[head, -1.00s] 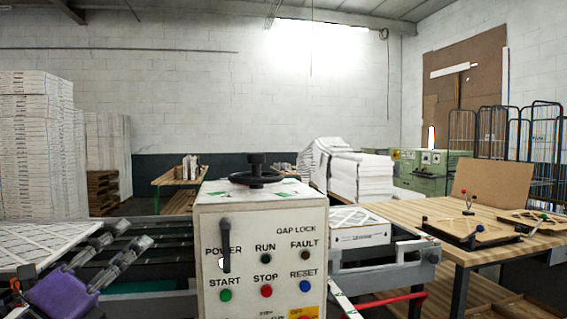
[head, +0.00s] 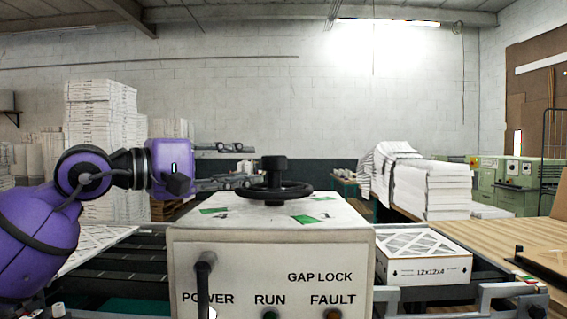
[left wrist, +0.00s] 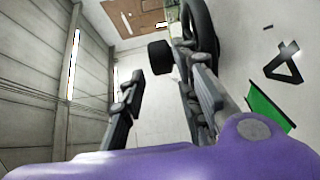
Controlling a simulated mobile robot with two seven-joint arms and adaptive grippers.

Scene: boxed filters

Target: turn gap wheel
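My left gripper (head: 248,165) reaches in from the left at wheel height. Its two dark fingers are apart, one above the other, with nothing between them. The tips point at the knob and end at the wheel's left side; I cannot tell whether the lower finger touches the rim. In the left wrist view the wheel rim (left wrist: 203,28) shows beyond the open fingers, partly hidden by one. My right gripper is out of view.
The box front has a black lever (head: 204,275) and lamps. A boxed filter (head: 425,268) sits on the conveyor at right. White stacks stand behind at left and right. The air above the wheel is clear.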

